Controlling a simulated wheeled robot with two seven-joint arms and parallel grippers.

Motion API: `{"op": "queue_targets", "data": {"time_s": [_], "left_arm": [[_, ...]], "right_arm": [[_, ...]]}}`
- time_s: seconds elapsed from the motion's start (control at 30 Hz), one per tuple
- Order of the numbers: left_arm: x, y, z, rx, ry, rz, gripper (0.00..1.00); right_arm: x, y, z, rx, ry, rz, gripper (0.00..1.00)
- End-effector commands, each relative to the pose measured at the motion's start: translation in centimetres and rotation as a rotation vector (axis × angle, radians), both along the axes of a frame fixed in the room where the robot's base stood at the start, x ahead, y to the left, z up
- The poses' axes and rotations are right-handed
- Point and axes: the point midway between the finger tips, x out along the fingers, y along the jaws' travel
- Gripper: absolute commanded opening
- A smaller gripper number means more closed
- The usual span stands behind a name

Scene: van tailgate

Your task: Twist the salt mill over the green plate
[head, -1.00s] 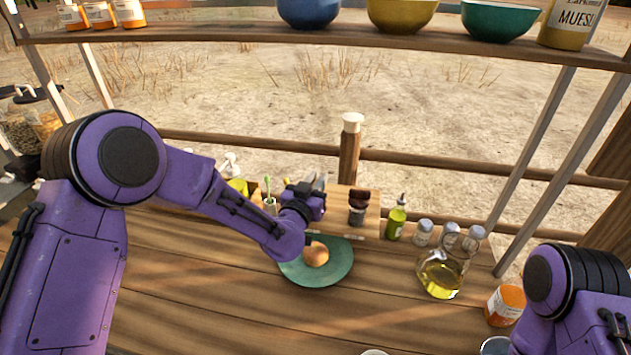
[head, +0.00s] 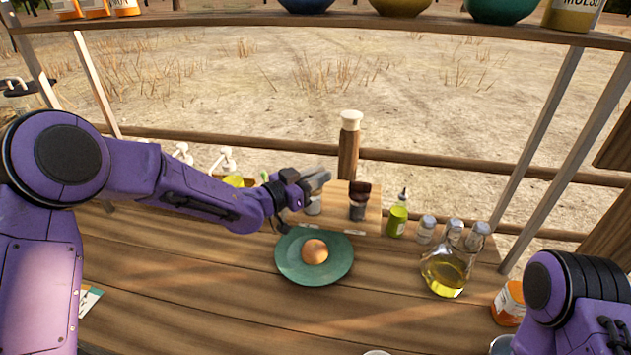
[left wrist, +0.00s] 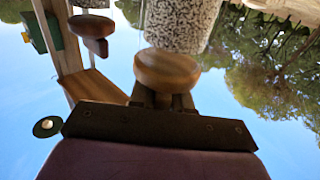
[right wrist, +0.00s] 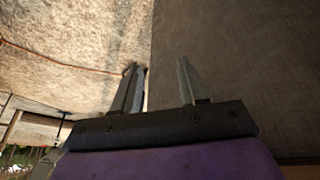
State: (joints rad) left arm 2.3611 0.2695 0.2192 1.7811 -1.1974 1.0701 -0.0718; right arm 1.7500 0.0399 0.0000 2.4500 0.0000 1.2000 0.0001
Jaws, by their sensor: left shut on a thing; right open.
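The green plate (head: 290,268) lies on the wooden counter with a round brown food item (head: 314,251) on it. My left gripper (head: 314,182) is behind the plate. In the left wrist view it is shut on the round wooden top of a mill (left wrist: 168,68) with a speckled body. In the head view part of this mill's pale body (head: 313,206) shows below the fingers. I cannot tell whether its base touches the wood beneath. A second mill with a dark reddish top (head: 359,200) stands to its right. My right gripper (right wrist: 160,85) is open and empty.
A wooden stand (head: 340,195) is behind the plate. To the right are a green bottle (head: 397,217), several capped shakers, an oil flask (head: 447,270) and an orange-labelled jar (head: 509,302). A shelf (head: 260,19) with bowls crosses above. The counter left of the plate is largely clear.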

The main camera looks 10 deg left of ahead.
Motion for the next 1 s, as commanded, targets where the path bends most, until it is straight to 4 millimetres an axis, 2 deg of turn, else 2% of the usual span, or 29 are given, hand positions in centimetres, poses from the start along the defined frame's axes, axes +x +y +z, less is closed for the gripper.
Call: {"op": "queue_targets", "data": {"time_s": [0.37, 1.0], "left_arm": [[-0.4, -0.4, -0.4, 0.003, -0.001, -0.358, 0.0], [-1.4, -0.8, -0.6, 0.003, 0.0, -0.899, 0.0]], "right_arm": [[0.0, 0.0, -1.9, 0.0, 0.0, 0.0, 0.43], [0.0, 0.0, -8.2, 0.0, 0.0, 0.0, 0.43]]}}
